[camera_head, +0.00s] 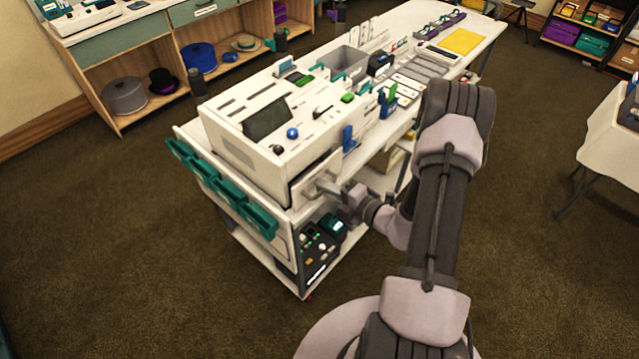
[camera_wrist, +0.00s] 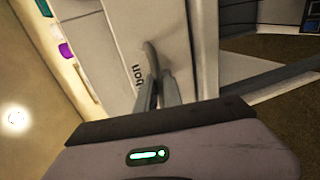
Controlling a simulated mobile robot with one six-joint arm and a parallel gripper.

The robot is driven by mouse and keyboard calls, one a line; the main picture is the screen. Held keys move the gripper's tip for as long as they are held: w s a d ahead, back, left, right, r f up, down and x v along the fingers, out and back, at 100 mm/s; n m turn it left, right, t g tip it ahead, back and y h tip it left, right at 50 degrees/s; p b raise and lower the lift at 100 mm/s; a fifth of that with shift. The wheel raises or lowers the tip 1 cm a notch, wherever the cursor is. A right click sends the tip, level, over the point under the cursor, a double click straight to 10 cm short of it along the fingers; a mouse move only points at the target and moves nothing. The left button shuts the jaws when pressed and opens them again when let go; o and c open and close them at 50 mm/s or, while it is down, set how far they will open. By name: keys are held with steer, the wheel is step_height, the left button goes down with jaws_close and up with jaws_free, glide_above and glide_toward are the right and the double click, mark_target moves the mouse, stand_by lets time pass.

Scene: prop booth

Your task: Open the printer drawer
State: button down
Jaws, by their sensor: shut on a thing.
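The printer (camera_head: 235,150) is a large white box with a dark screen on top, standing on the near end of a white cart. Its drawer front (camera_head: 303,190) is a pale panel on the side facing my arm. In the wrist view, the drawer front (camera_wrist: 125,50) carries partly hidden dark lettering and a grey upright handle (camera_wrist: 151,58). My gripper (camera_head: 328,187) is at this panel, its fingers (camera_wrist: 157,92) shut on the handle. The fingers hide part of the handle.
Teal bins (camera_head: 220,190) hang along the cart's left end. A dark device with knobs (camera_head: 318,250) sits on the lower shelf below my gripper. Small props crowd the cart top. Wooden shelving (camera_head: 130,118) stands at the back left. Carpet around the cart's near end is clear.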

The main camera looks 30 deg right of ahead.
steer(key=f+p+v, duration=0.1)
steer(key=f+v, duration=0.1)
steer(key=v, duration=1)
steer(key=shift+s+f, duration=0.25)
steer(key=shift+s, duration=0.15)
steer(key=shift+d, duration=0.1)
steer(key=c, duration=1.8)
jaws_free()
steer(key=p+v, duration=0.3)
steer(key=v, duration=1.4)
steer(key=shift+s, duration=0.2)
